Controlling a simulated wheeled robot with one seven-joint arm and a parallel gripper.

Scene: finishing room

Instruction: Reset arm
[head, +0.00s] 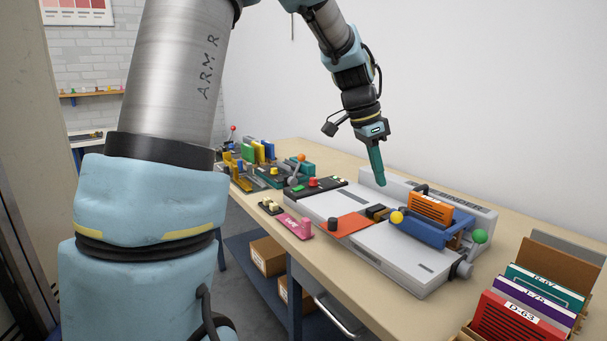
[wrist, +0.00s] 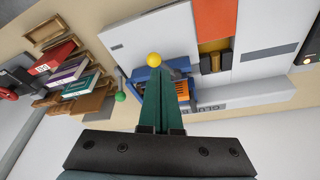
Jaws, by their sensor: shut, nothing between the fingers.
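My arm rises at the left of the head view and reaches across to the right, over the table. My gripper (head: 380,182) has green fingers that are shut with nothing between them. It points down above the back part of a grey binding machine, apart from it. In the wrist view the closed fingers of my gripper (wrist: 166,80) extend up the picture, in front of the machine's blue carriage (wrist: 140,74).
The grey machine (head: 410,268) carries a blue carriage (head: 432,228) with an orange block (head: 431,208), a yellow knob (head: 397,217) and a green knob (head: 480,236). Booklets (head: 510,318) stand in a rack at the right. A pink stapler (head: 296,226) and coloured tools crowd the table's left.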

